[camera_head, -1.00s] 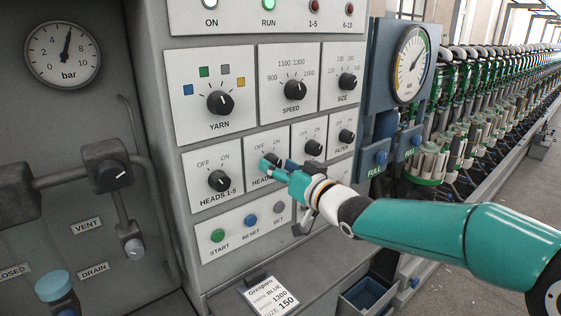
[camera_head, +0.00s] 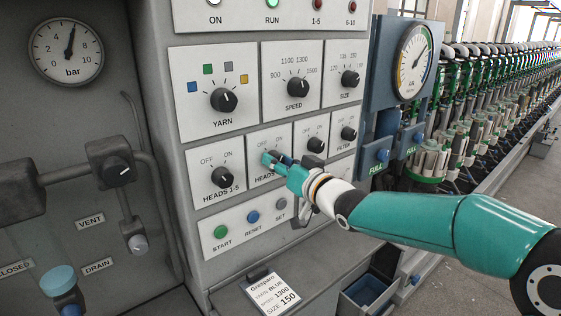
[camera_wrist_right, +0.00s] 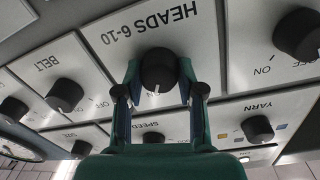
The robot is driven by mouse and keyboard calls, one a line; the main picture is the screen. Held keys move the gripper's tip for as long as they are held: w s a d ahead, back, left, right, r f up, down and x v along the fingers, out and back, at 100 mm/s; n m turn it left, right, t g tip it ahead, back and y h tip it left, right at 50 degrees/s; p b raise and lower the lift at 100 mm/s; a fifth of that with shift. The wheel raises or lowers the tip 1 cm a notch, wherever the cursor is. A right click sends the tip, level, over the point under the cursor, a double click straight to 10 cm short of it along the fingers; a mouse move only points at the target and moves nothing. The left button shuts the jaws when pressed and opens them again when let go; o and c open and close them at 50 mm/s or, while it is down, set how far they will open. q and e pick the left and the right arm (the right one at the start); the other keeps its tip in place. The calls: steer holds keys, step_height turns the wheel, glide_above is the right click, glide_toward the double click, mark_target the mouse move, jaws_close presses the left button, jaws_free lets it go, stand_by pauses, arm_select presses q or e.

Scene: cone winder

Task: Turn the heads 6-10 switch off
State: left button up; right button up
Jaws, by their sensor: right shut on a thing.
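The heads 6-10 switch is a round black knob (camera_wrist_right: 158,68) with a white mark, on a pale plate. Its HEADS 6-10 label appears upside down in the wrist view, with ON to the lower left; OFF is hidden there. The mark points down in that picture, between the fingers. My right gripper (camera_wrist_right: 158,82) is shut on the knob, one finger on each side. In the head view my right gripper (camera_head: 275,160) covers most of this knob and part of its label. My left gripper is in neither view.
The heads 1-5 knob (camera_head: 222,177) is close on the left and the filter knob (camera_head: 349,133) on the right. The speed knob (camera_head: 297,87) is above. Start (camera_head: 221,232) and reset (camera_head: 253,217) buttons are below. A blue gauge panel (camera_head: 385,85) stands right.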

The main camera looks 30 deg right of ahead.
steer(key=shift+a+f+n+b, duration=0.1)
steer(key=shift+f+n+b, duration=0.05)
steer(key=shift+n+b, duration=2.4)
steer(key=shift+f+n+b, duration=0.1)
steer(key=shift+n+b, duration=1.5)
steer(key=shift+n, duration=1.85)
steer(key=o, duration=1.1)
steer(key=shift+o, duration=0.2)
steer(key=shift+r, duration=0.1)
steer(key=s, duration=1.2)
steer(key=shift+d+f, duration=0.25)
steer(key=shift+f, duration=0.1)
